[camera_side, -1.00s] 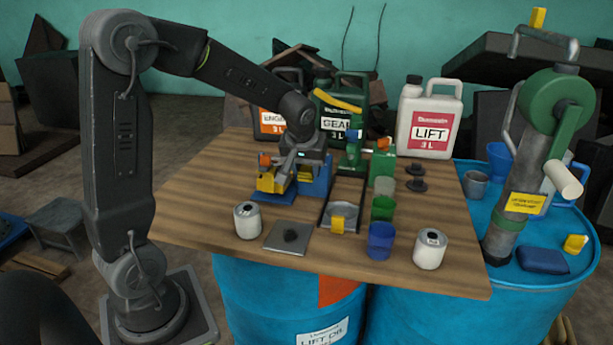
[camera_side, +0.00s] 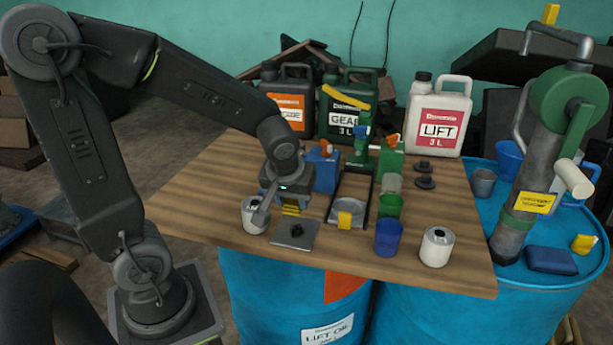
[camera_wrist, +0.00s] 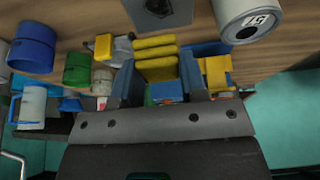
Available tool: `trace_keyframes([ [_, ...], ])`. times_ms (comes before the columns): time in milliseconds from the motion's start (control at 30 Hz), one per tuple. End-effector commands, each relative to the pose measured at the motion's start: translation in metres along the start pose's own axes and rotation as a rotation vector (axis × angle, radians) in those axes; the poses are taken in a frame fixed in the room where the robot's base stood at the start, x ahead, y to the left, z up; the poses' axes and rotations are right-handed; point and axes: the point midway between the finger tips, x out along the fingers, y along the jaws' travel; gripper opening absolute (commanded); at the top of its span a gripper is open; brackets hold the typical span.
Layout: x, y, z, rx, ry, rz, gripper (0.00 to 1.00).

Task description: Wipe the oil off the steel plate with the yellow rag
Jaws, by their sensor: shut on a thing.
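The steel plate (camera_side: 308,242) lies flat near the front edge of the wooden table, with a dark oil patch (camera_side: 297,230) on it. The plate (camera_wrist: 145,27) and part of the patch (camera_wrist: 159,6) also show at the top of the wrist view. My gripper (camera_side: 290,205) is just behind the plate, shut on the folded yellow rag (camera_side: 291,210). In the wrist view the rag (camera_wrist: 155,55) shows as several yellow folds between the fingers. The rag appears apart from the oil. My gripper hides the blue tray area behind it in the side view.
A white can (camera_side: 250,221) stands close left of the plate. A grey dish with a yellow block (camera_side: 344,220) is to the right, with a blue cup (camera_side: 389,238), a green cup (camera_side: 390,205) and another white can (camera_side: 434,248) beyond. Large jugs (camera_side: 440,118) line the back.

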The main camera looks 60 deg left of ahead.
Motion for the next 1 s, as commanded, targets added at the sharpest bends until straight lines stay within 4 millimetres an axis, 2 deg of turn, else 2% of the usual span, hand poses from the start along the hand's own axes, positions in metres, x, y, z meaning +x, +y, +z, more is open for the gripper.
trace_keyframes([
  [100,-0.001,-0.003,0.011,0.001,0.001,0.000,0.21],
  [267,0.006,-0.003,0.015,0.000,0.000,-0.001,0.21],
  [967,0.064,-0.004,0.038,0.002,-0.001,-0.003,0.21],
  [1000,0.071,-0.004,0.042,0.004,-0.003,-0.005,0.21],
])
